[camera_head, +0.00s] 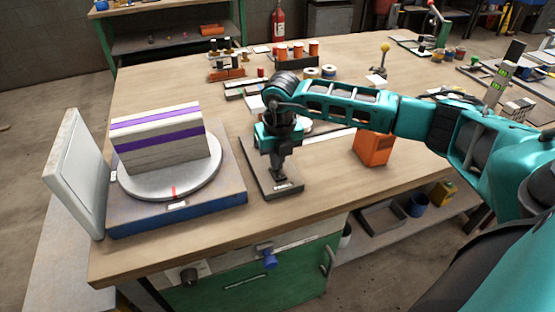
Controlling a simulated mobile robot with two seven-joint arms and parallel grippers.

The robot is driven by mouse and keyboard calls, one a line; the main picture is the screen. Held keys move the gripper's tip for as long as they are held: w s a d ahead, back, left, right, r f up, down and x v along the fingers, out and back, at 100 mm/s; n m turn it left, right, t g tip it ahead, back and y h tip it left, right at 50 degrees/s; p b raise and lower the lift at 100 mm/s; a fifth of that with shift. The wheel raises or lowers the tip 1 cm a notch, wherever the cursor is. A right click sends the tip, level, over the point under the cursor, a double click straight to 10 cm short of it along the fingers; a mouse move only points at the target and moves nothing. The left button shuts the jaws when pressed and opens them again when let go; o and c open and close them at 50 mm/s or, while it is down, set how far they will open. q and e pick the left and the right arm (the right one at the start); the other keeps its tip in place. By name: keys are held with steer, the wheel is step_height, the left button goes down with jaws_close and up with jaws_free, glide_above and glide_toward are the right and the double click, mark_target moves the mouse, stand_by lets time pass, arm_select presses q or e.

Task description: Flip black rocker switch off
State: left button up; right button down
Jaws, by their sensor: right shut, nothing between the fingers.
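A narrow dark grey base plate (258,176) lies on the workbench, with a small white label near its front end. My right gripper (279,176) points straight down over the front part of this plate. Its fingers are shut and empty, with the tips at or just above the plate. A rocker switch cannot be made out clearly; the fingers cover that part of the plate, and I cannot tell the switch's position or whether they touch it. My left gripper is out of view.
Left of the plate, a blue-based turntable (220,193) carries a grey block with purple bands (160,142). A white panel (75,175) stands at the far left. An orange box (373,148) stands right of my gripper. Spools and small parts fill the back.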

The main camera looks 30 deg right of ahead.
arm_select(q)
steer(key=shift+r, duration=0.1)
arm_select(e)
steer(key=shift+s+f, duration=0.2)
steer(key=shift+s, duration=0.05)
